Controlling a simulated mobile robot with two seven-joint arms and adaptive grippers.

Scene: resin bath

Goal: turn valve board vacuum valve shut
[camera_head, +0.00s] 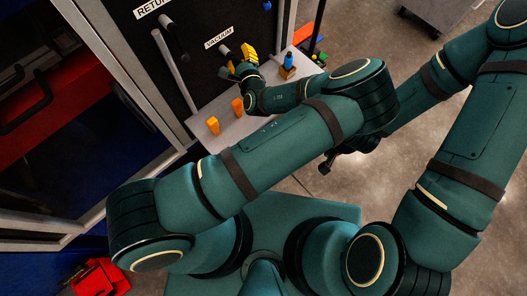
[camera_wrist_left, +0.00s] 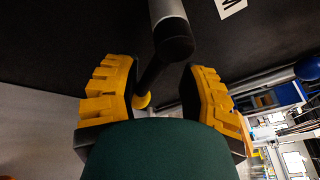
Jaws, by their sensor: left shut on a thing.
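The dark valve board (camera_head: 190,60) stands upright at the top of the head view. The vacuum valve (camera_head: 226,50) sticks out of it just below the white VACUUM label (camera_head: 218,38). My left gripper (camera_head: 240,60), with yellow fingers, is at this valve and partly hides it. In the left wrist view, the valve's grey stem with a black end (camera_wrist_left: 173,35) and its black lever (camera_wrist_left: 152,78) show between the two fingers. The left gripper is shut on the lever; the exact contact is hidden. My right gripper (camera_head: 330,163) is dark, away from the board, and its fingers are unclear.
The return valve (camera_head: 174,35) is left of the vacuum valve. A grey shelf (camera_head: 222,145) below the board holds orange blocks (camera_head: 212,125) and a blue-topped item (camera_head: 288,65). A red crate-like object (camera_head: 100,277) lies lower left.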

